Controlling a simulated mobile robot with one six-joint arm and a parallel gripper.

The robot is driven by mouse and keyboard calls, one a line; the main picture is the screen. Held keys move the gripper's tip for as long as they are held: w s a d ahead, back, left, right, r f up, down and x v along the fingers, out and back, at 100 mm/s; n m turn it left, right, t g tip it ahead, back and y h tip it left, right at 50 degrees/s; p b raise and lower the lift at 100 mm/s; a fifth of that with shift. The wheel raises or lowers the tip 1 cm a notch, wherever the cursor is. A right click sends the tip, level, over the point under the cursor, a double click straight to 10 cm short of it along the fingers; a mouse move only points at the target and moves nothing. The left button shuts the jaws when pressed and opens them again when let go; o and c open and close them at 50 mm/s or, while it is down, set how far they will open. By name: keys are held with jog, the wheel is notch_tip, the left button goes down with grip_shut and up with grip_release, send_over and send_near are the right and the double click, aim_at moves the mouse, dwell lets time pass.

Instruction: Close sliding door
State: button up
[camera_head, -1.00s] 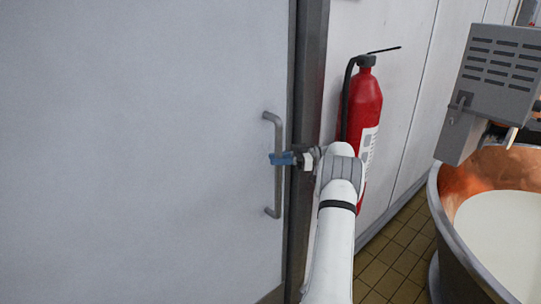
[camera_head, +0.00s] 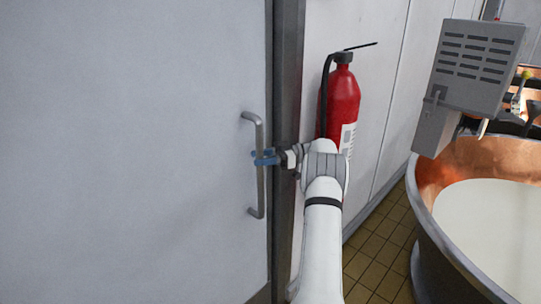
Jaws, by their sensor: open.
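The sliding door (camera_head: 130,150) is a large pale grey panel filling the left of the view. Its right edge meets the dark metal door frame (camera_head: 288,80), with no clear gap visible between them. A grey vertical bar handle (camera_head: 260,190) stands out from the door near that edge. My gripper (camera_head: 264,158), with blue fingers, is at the middle of the handle. The fingers are open and appear to lie on either side of the bar. Whether they touch it I cannot tell.
A red fire extinguisher (camera_head: 342,100) hangs on the white wall just right of the frame, close behind my arm. A copper vat (camera_head: 430,185) of pale liquid stands at the right, with a grey vented box (camera_head: 475,65) above it. Brown tiled floor (camera_head: 380,250) shows between.

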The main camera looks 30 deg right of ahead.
jog(key=p+v, duration=0.1)
jog(key=v, duration=0.6)
jog(key=shift+w, duration=0.1)
dwell(0.4)
